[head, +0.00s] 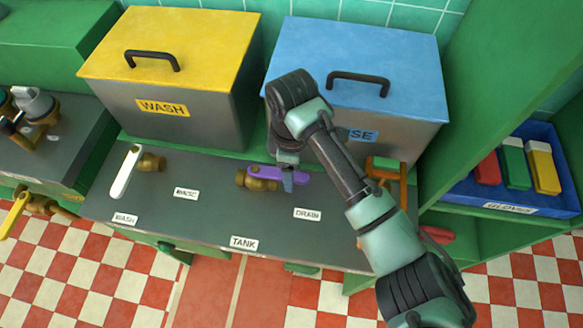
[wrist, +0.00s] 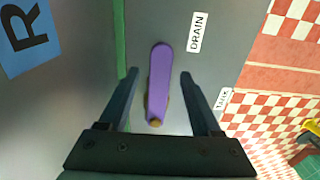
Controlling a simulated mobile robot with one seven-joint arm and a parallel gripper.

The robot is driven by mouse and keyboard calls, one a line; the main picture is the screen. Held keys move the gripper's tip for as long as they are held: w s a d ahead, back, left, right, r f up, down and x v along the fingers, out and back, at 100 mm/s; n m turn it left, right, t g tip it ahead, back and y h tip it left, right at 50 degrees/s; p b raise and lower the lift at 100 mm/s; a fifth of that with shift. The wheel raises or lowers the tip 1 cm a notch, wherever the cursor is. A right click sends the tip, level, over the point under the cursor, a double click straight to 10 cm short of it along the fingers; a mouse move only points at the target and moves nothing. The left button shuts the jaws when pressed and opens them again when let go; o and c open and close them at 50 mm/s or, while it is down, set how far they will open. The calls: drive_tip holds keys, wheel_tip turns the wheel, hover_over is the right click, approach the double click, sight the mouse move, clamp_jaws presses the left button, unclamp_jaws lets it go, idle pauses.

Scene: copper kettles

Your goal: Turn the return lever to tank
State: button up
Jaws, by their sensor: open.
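The purple return lever (head: 291,174) sits on a brass valve (head: 258,184) on the grey counter. It points right in the head view, toward the side of the DRAIN label (head: 307,213). The TANK label (head: 243,242) is lower left, nearer the counter's front edge. In the wrist view the lever (wrist: 160,75) runs upward from its brass pivot (wrist: 155,123), with the DRAIN label (wrist: 197,32) right of its tip. My gripper (wrist: 158,76) is open, one finger appearing on each side of the lever. I see no contact; its height above the lever is unclear. My gripper (head: 287,182) partly covers the lever in the head view.
The yellow-lidded WASH tank (head: 200,105) and blue-lidded tank (head: 310,50) stand behind the counter. A white lever (head: 126,172) is at the left and an orange handle (head: 385,165) right of my arm. A blue tray (head: 545,205) holds coloured blocks at the right.

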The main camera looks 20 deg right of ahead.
clamp_jaws()
idle(0.4)
idle(1.1)
